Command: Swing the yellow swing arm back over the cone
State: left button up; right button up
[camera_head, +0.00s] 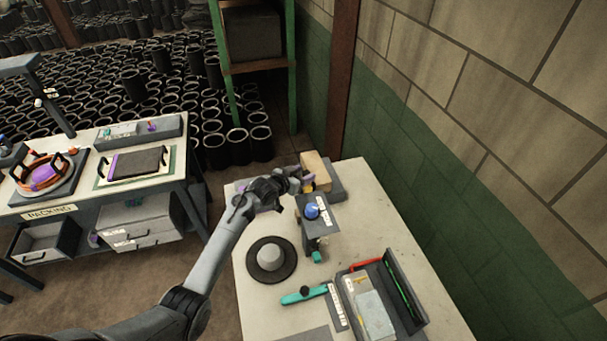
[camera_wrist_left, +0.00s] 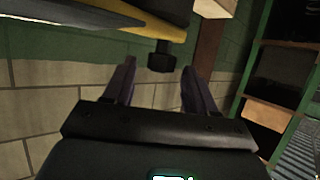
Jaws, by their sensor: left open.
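The yellow swing arm (camera_wrist_left: 165,30) crosses the top of the left wrist view, with a dark part alongside it. A dark knob (camera_wrist_left: 160,58) hangs from its underside. In the head view only a small yellow bit (camera_head: 308,188) shows beside my gripper. My left gripper (camera_head: 297,181) is at the far end of the table. In the left wrist view its two fingers are apart, with the knob seen between and beyond the tips; contact cannot be told. A pale grey cone-like piece (camera_head: 269,257) stands on a dark round base nearer the front, away from the gripper.
A grey stand with a blue knob (camera_head: 312,211) is just right of my gripper. A wooden block (camera_head: 316,170) sits behind it. A teal-handled tool (camera_head: 304,295) and an open case (camera_head: 412,295) lie in front.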

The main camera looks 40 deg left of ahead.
pick_arm(q)
jog(key=shift+w+f, duration=0.2)
jog(key=shift+w, duration=0.2)
grip_shut()
